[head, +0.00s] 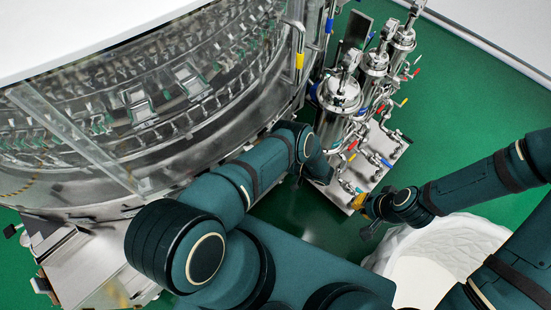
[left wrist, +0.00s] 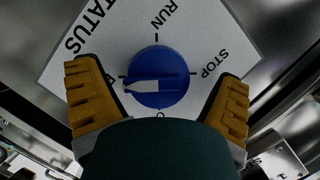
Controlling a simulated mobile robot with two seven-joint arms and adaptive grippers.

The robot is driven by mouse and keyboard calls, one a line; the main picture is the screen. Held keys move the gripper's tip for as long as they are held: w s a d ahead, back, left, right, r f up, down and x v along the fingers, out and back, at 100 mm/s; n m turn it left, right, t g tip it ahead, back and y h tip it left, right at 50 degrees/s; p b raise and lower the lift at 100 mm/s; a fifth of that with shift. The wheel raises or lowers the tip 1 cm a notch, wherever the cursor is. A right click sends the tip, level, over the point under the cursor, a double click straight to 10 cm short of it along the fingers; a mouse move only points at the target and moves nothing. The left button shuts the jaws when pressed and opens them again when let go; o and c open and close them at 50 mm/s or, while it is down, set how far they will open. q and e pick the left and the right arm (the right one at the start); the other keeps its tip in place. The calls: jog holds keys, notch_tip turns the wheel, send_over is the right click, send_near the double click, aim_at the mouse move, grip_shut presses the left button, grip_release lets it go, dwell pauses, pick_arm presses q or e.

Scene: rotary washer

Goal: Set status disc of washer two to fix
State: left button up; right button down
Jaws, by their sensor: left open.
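In the left wrist view, a round blue status disc (left wrist: 172,82) sits on a white sign plate (left wrist: 128,38). Its pale grey pointer points left, at a label mostly hidden behind a finger. RUN is at the top, STOP at the right, and part of STATUS shows at upper left. My left gripper (left wrist: 160,73) is open, with one orange-yellow finger on each side of the disc and visible gaps between. In the head view, my left arm covers the disc. My right gripper (head: 368,211) is beside the valve stand; its jaw opening is unclear.
A large round washer (head: 150,110) with a clear wall fills the left of the head view. Steel cylinders with valves (head: 338,95) stand on a metal base at centre right. A white ribbed tub (head: 465,235) is at lower right. Green floor is open at upper right.

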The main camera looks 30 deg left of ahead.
pick_arm(q)
jog(key=v, duration=1.2)
dwell(0.3)
